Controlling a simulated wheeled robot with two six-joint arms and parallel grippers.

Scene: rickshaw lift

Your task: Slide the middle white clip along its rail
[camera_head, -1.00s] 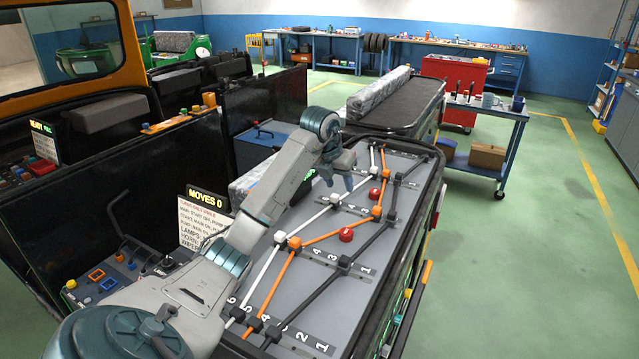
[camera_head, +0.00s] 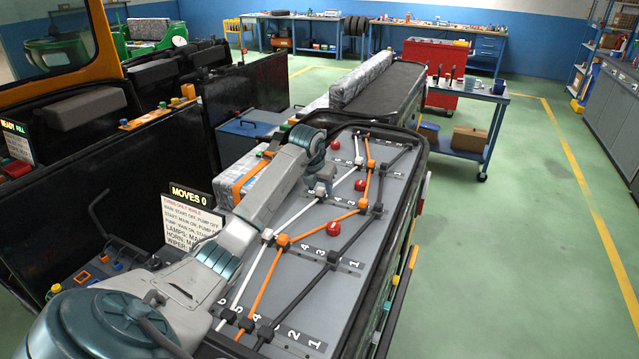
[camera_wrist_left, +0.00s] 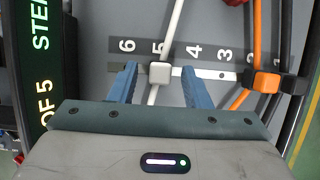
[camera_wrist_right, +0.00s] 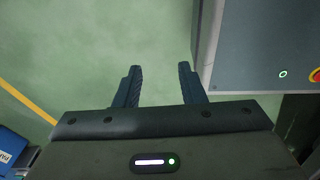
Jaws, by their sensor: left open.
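The middle white clip (camera_wrist_left: 160,73) sits on its rail (camera_wrist_left: 218,74) by the number 5 in the left wrist view. A white rod runs through it. My left gripper (camera_head: 320,186) is open, with one finger on each side of the clip and a visible gap to both. In the head view this gripper largely hides the clip. Another white clip (camera_head: 268,234) is nearer, and one (camera_head: 358,160) is farther along the same white line. My right gripper (camera_wrist_right: 158,82) is open and empty above the green floor.
On the same rail, an orange clip (camera_wrist_left: 266,82) and a black clip sit to the right, near the low numbers. Red knobs (camera_head: 333,228) stand on the grey panel. A grey cabinet (camera_wrist_right: 255,45) stands close to my right gripper's right side.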

